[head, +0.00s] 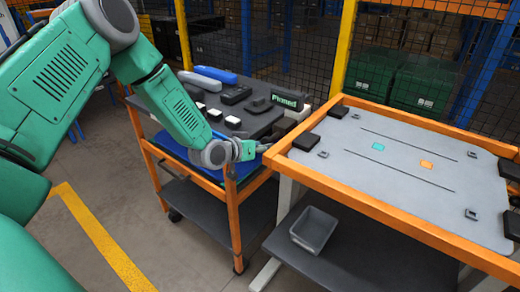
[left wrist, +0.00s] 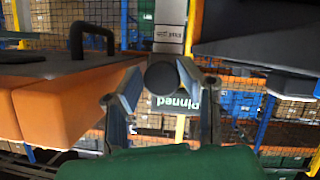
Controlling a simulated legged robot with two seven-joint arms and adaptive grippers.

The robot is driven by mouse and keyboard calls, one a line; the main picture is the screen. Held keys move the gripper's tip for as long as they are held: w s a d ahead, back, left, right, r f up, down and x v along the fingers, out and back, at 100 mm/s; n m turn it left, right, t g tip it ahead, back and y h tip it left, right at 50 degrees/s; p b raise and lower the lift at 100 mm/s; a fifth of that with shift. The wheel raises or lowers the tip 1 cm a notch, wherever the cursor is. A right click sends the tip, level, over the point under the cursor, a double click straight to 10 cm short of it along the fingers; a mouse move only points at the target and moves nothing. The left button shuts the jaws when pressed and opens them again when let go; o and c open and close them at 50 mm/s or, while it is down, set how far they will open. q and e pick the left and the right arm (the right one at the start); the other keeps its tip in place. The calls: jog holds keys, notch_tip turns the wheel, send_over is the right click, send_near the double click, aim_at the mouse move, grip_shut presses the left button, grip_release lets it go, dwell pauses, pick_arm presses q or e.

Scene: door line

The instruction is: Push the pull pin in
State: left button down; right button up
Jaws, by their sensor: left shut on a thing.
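My left gripper (head: 266,147) reaches in the head view to the gap between the cart and the orange-framed table. In the left wrist view its two fingers (left wrist: 160,85) stand on either side of a dark round knob, the pull pin (left wrist: 163,77), and are shut on it. The pin is seen end-on, so how far in it sits cannot be told. In the head view the pin is too small or hidden to make out. A dark sign reading "Pinned" (head: 287,100) stands behind; it also shows past the fingers in the wrist view (left wrist: 180,103). My right gripper is not in view.
The orange cart (head: 233,215) carries dark blocks and a blue bottle-like item (head: 215,74). The table with a grey top (head: 400,165) stands close to its right, with a grey bin (head: 313,228) on the shelf below. Mesh fencing with yellow posts (head: 343,48) runs behind.

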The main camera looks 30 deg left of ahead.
pick_arm(q)
jog(key=shift+w+d+r, duration=0.1)
jog(key=shift+w+r, duration=0.15)
jog(key=shift+w, duration=0.25)
jog(key=shift+w+r, duration=0.2)
jog(key=shift+w, duration=0.3)
jog(key=shift+w+f, duration=0.25)
jog(key=shift+w, duration=0.2)
jog(key=c, duration=1.4)
grip_release()
jog(key=shift+w+f, duration=0.1)
jog(key=shift+a, duration=0.2)
jog(key=shift+s, duration=0.45)
jog(key=v, duration=1.1)
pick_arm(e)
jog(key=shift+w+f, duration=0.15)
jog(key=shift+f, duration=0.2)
pick_arm(q)
jog(key=shift+a, duration=0.1)
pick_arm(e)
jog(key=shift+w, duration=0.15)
